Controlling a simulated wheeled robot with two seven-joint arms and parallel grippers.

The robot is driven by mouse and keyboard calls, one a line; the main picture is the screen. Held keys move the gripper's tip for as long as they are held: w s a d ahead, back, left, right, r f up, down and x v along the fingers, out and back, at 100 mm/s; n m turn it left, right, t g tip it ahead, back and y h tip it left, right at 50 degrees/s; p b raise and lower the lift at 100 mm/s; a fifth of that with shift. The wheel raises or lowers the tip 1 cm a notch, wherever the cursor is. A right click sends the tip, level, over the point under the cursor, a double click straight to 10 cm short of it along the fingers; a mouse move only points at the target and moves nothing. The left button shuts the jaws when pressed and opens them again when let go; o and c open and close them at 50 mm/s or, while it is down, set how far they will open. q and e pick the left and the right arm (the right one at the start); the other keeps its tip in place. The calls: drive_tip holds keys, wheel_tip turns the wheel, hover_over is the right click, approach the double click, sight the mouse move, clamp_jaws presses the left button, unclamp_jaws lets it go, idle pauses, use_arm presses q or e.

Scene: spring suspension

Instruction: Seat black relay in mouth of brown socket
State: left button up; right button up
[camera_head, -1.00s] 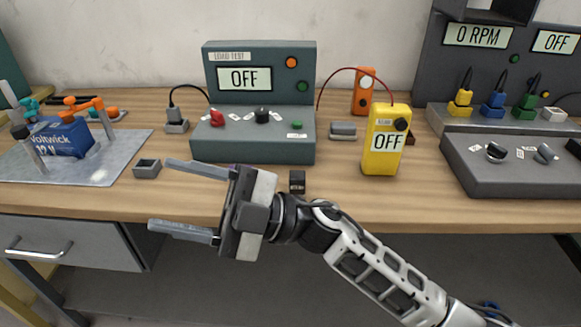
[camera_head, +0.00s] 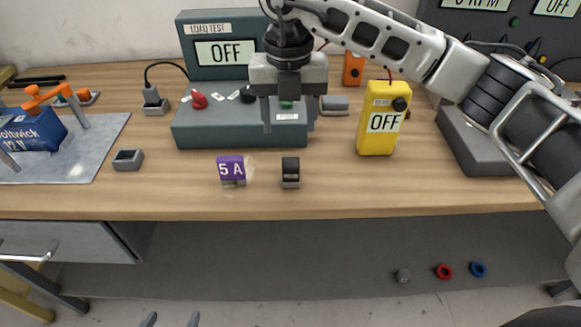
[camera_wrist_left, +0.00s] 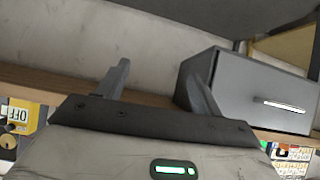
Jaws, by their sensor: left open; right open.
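A small black block with a grey lower part, which looks like the relay (camera_head: 291,168), stands near the table's front edge in the head view. No brown socket can be made out clearly; a small grey open-topped holder (camera_head: 128,160) sits to the left. My right gripper (camera_head: 289,127) points down, open and empty, above the front of the load test box and behind the relay. My left gripper (camera_head: 171,320) shows only its fingertips at the bottom edge, below the table front. In the left wrist view its fingers (camera_wrist_left: 158,82) are apart with nothing between them.
A purple 5 A block (camera_head: 231,168) stands left of the relay. The load test box (camera_head: 225,135) is behind, the yellow meter (camera_head: 378,125) to the right. A blue battery (camera_head: 30,130) stands on a metal sheet (camera_head: 85,160).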

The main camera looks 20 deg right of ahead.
hover_over(291, 162)
drive_tip(key=f, duration=0.5)
drive_tip(key=shift+w+a+f, duration=0.1)
drive_tip(key=shift+w+a, duration=0.05)
drive_tip(key=shift+w, duration=0.05)
drive_tip(key=shift+s+f+p, duration=0.2)
drive_tip(key=shift+f+p, duration=0.8)
drive_tip(key=shift+f, duration=1.7)
drive_tip(key=c, duration=1.1)
